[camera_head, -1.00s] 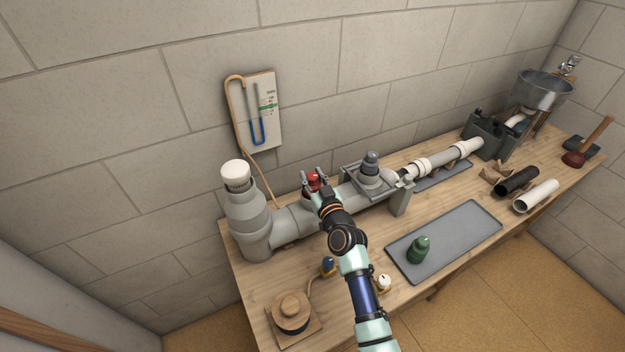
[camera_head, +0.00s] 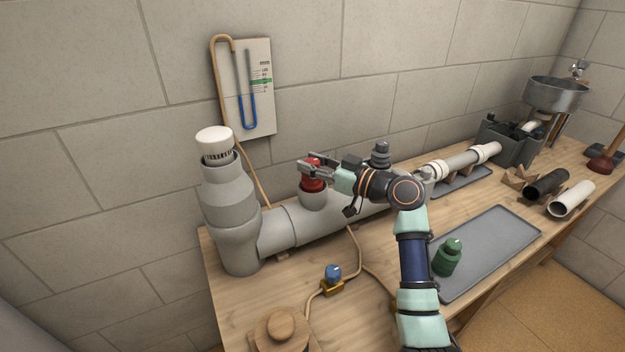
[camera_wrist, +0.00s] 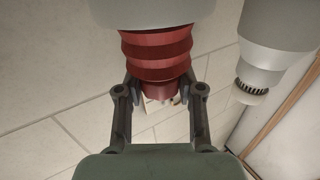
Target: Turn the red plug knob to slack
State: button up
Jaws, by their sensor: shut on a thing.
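The red plug (camera_head: 313,182) stands upright in a short grey branch on top of the grey pipe (camera_head: 335,218). Its knob is at the top. My gripper (camera_head: 309,166) reaches in from the right, with its fingers on either side of the knob, shut on it.
A U-tube gauge board (camera_head: 262,112) hangs on the wall behind. A grey upright fitting with a white cap (camera_head: 214,140) stands left of the plug. A blue-knobbed valve (camera_head: 333,273), a grey tray (camera_head: 500,240) and a green plug (camera_head: 447,258) are in front.

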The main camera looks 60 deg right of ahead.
jog(key=shift+f+n+y+b, duration=0.15)
jog(key=shift+n+y+b, duration=0.35)
jog(key=shift+y, duration=0.2)
jog(key=o, duration=1.2)
jog(key=shift+c, duration=0.2)
jog(key=s, duration=1.2)
jog(key=shift+a, duration=0.1)
